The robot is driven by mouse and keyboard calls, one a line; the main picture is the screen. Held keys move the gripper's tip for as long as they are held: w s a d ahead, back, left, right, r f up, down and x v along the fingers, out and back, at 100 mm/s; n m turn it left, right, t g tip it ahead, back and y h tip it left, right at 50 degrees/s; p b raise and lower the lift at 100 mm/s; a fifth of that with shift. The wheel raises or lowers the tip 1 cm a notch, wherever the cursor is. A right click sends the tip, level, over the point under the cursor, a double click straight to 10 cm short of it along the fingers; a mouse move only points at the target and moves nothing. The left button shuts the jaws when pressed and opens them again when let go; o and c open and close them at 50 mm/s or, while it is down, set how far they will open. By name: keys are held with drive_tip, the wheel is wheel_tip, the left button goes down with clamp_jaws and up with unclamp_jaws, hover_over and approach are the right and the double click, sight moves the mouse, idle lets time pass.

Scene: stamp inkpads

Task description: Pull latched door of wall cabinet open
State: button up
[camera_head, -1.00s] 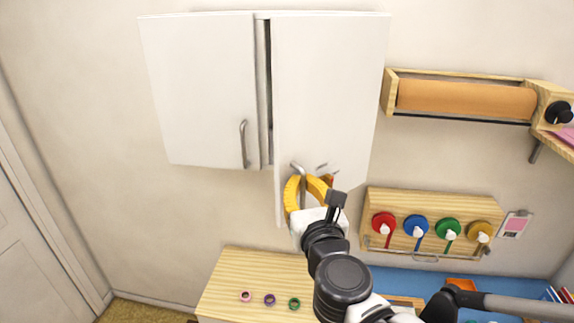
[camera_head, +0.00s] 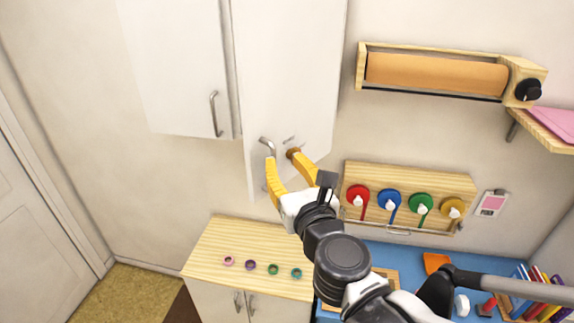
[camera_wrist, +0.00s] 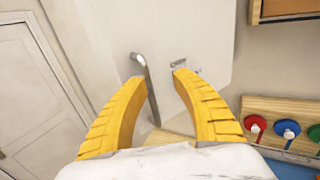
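The white wall cabinet has a left door (camera_head: 175,65) and a right door (camera_head: 290,75), each with a grey bar handle. The right door stands out in front of the left one, with a narrow strip between them. The right door's handle (camera_head: 268,147) hangs near its lower left corner; it shows in the wrist view (camera_wrist: 148,88), between my fingers. A small metal latch piece (camera_wrist: 178,65) sits right of it, close to my right fingertip. My gripper (camera_head: 281,157) has its yellow fingers spread open near the door's bottom. I cannot tell whether a finger touches the handle.
Below is a wooden-topped counter (camera_head: 235,241) with several small coloured rings. To the right are a paper roll holder (camera_head: 436,75) and a wooden rack (camera_head: 447,185) of coloured discs. The floor at the lower left is clear.

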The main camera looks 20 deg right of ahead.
drive_tip(key=s+a, duration=0.1)
drive_tip(key=s, duration=0.6)
drive_tip(key=shift+s, duration=0.15)
idle(0.3)
